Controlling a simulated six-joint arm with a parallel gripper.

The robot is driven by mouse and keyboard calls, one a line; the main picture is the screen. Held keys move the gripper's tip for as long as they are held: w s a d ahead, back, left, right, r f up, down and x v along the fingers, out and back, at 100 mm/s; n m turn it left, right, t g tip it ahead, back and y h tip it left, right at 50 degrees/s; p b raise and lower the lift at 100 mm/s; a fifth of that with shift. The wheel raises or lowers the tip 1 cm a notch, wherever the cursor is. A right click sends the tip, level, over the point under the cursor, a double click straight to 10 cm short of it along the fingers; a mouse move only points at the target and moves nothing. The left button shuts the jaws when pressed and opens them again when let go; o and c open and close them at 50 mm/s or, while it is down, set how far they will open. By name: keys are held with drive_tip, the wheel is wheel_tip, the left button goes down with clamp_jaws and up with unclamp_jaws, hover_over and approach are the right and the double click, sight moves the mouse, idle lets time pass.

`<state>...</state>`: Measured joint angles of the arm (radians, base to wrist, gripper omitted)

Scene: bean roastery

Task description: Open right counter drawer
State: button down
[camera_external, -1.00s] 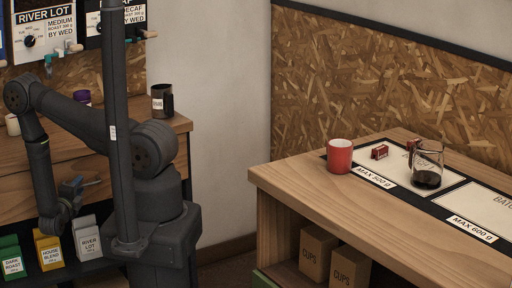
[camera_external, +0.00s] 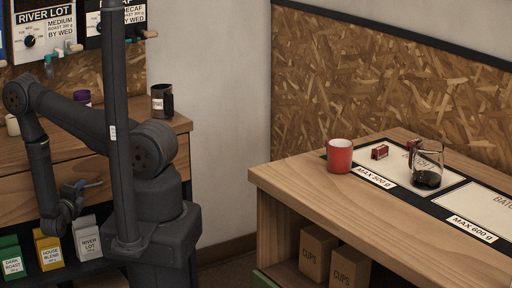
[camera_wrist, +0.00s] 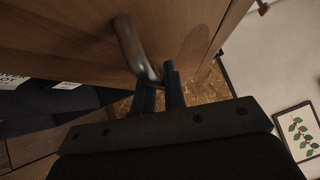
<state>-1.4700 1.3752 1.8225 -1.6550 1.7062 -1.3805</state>
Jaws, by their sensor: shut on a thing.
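The wooden counter drawer front (camera_external: 120,172) is on the left in the external view, partly hidden behind my arm. In the wrist view the drawer front (camera_wrist: 70,40) fills the upper left, with a curved grey metal handle (camera_wrist: 132,45) on it. My gripper (camera_wrist: 163,78) is shut on the end of this handle, one dark finger on each side. In the external view my gripper (camera_external: 77,188) is at the handle (camera_external: 93,184), low in front of the counter. I cannot tell how far the drawer stands out.
Below are a green dark roast bag (camera_external: 10,258), a yellow house blend bag (camera_external: 47,250) and a grey river lot bag (camera_external: 87,240). A dark jar (camera_external: 162,100) stands on the counter top. A second counter (camera_external: 310,205) with a red mug (camera_external: 340,156) is at right.

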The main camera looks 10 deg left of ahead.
drive_tip(key=s+d, duration=1.5)
drive_tip(key=shift+s, duration=0.15)
drive_tip(key=shift+d, duration=0.1)
drive_tip(key=c, duration=1.5)
unclamp_jaws()
drive_tip(key=shift+s, duration=0.15)
drive_tip(key=s, duration=0.5)
drive_tip(key=s+f, duration=0.1)
drive_tip(key=s, duration=0.5)
drive_tip(key=s+f, duration=0.1)
drive_tip(key=s, duration=0.5)
drive_tip(key=shift+f, duration=0.1)
drive_tip(key=w, duration=0.5)
drive_tip(key=w+r, duration=0.1)
drive_tip(key=w, duration=0.5)
drive_tip(key=w+r, duration=0.1)
drive_tip(key=w, duration=0.5)
drive_tip(key=shift+w+r, duration=0.1)
drive_tip(key=shift+w, duration=0.05)
